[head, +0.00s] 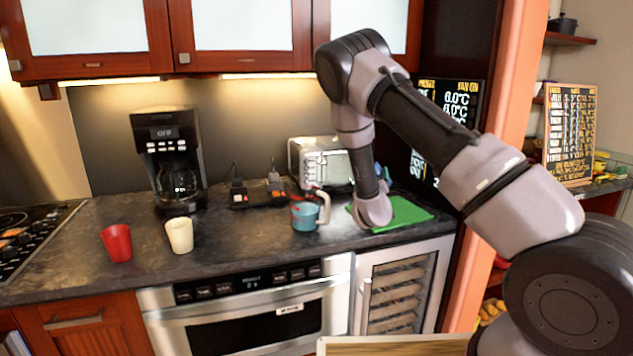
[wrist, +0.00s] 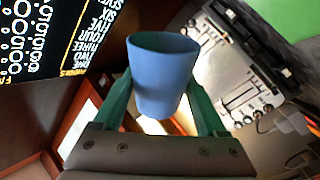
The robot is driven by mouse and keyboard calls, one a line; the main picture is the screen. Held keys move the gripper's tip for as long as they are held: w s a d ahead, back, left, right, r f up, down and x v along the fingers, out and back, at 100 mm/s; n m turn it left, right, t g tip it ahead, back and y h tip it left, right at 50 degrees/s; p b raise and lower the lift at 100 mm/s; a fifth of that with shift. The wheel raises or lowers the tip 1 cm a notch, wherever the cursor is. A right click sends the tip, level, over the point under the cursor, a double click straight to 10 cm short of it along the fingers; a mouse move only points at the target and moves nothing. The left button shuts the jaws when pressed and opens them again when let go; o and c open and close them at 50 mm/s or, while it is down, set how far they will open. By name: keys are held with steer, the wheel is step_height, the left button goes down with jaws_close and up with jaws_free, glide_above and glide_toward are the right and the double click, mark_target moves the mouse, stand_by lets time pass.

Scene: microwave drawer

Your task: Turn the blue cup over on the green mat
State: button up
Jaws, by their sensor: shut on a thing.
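The blue cup (wrist: 163,85) is between the two green fingers of my gripper (wrist: 158,80) in the wrist view. My gripper is shut on its sides. The cup's wide rim points to the top of the wrist picture, where the green mat (wrist: 292,16) shows in the corner. The menu board's text is upside down there, so the mouth seems to face downward; the exact tilt is unclear. In the head view the green mat (head: 408,212) lies on the counter's right end. My wrist is over its left part and hides most of the held cup.
A teal mug-like vessel with a pale handle (head: 305,215) stands left of the mat. A silver toaster (head: 322,163) is behind it, and a power strip (head: 262,193) is beside that. A red cup (head: 117,243), a cream cup (head: 180,235) and a coffee maker (head: 170,160) stand further left.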

steer(key=shift+m, duration=0.6)
steer(key=m+h, duration=0.1)
steer(key=m, duration=0.5)
